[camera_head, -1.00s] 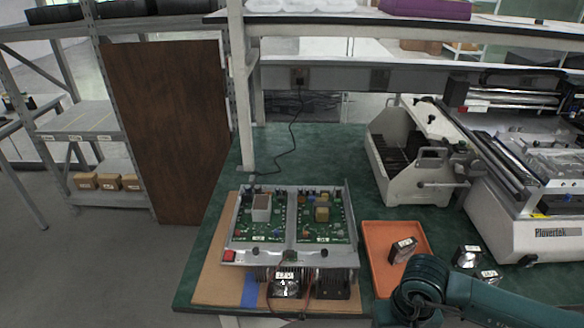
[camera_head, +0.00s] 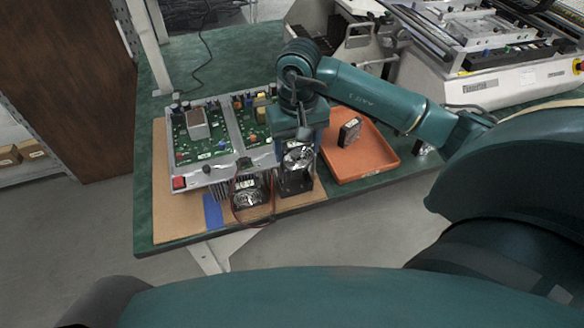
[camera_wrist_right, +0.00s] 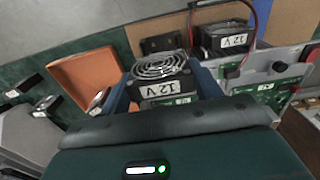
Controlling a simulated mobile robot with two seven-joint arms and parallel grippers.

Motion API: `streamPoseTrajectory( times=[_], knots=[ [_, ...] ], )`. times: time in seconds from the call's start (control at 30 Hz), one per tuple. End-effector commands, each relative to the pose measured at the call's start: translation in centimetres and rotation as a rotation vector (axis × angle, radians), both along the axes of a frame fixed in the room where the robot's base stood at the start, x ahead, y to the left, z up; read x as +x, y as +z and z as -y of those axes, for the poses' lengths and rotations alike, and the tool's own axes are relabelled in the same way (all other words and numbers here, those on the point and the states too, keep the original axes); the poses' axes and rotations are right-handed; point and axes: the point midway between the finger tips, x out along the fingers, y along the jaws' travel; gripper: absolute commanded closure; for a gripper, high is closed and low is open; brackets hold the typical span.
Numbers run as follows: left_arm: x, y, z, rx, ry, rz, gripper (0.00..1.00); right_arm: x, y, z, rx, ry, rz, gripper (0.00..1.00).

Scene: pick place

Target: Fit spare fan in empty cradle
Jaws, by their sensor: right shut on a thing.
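My right gripper (camera_head: 297,140) points down at the front right of the amplifier-like unit. It is shut on the spare fan (camera_wrist_right: 160,80), a dark block with a silver guard and a "12 V" label. In the right wrist view the fan sits between the blue fingers (camera_wrist_right: 165,90). The empty cradle (camera_wrist_right: 162,43), a dark square socket, shows just beyond it. In the head view the fan (camera_head: 299,157) appears above the black cradle (camera_head: 296,186); the exact gap is unclear. Beside it a fitted fan (camera_head: 250,196) with a red wire also shows in the wrist view (camera_wrist_right: 223,38). My left gripper is out of view.
The unit with green circuit boards (camera_head: 203,153) lies on a brown board (camera_head: 172,218) at the table's front edge. An orange tray (camera_head: 378,163) right of it holds another fan (camera_head: 349,131). More small blocks (camera_wrist_right: 45,105) lie beyond the tray. A white machine (camera_head: 490,55) stands behind.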

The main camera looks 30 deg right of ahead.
Motion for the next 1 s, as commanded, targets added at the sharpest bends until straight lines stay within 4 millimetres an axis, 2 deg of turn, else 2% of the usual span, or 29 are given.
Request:
streamPoseTrajectory(
  times=[0.27,0.73,1.0],
  knots=[
    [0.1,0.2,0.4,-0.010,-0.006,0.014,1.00,0.2,-0.3,0.3,0.004,-0.010,-0.003,0.61],
    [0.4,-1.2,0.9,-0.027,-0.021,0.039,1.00,0.2,-4.7,0.4,0.001,-0.008,-0.001,0.61],
    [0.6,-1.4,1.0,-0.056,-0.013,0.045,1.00,0.2,-5.5,0.3,0.003,-0.008,-0.001,0.61]
  ],
)
